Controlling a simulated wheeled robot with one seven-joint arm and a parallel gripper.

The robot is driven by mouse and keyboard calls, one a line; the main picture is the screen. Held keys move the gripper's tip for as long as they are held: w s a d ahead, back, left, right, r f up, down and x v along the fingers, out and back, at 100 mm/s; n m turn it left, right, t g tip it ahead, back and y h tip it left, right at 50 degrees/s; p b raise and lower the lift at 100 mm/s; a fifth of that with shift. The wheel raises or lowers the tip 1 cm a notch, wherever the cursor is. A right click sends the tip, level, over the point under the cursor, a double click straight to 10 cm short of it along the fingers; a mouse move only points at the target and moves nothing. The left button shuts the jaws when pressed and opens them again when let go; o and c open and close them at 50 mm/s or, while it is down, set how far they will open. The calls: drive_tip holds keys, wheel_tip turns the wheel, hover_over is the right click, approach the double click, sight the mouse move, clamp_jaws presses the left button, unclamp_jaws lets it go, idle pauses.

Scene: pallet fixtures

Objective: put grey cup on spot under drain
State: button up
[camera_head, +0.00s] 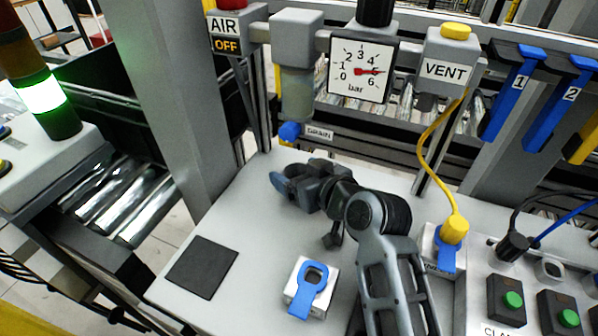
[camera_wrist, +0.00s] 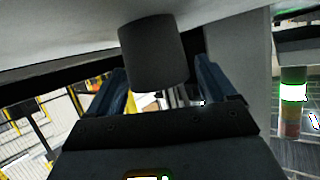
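The grey cup shows in the wrist view (camera_wrist: 153,55) as a dark grey cylinder against the white table top. That picture is upside down. The blue fingers of my gripper (camera_wrist: 165,88) stand on either side of the cup, with a narrow gap on the right side. In the head view my gripper (camera_head: 296,181) is low over the back of the table, just below the blue drain valve (camera_head: 289,131) and its DRAIN label (camera_head: 319,133). The cup is hard to tell from the dark gripper there. The spot under the drain is hidden.
A dark square pad (camera_head: 202,267) lies at the front left of the table. A blue-handled block (camera_head: 309,288) is near the front, left of my arm. A yellow hose (camera_head: 427,160) hangs at right, by button boxes (camera_head: 506,301). A gauge (camera_head: 358,70) is above.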

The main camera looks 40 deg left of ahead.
drive_tip(key=shift+o, duration=0.4)
drive_tip(key=shift+r+p, duration=0.25)
drive_tip(key=shift+p, duration=0.15)
drive_tip(key=shift+r+b+v, duration=0.2)
drive_tip(key=shift+b+v, duration=0.15)
drive_tip(key=shift+v, duration=3.5)
drive_tip(key=shift+c, duration=0.5)
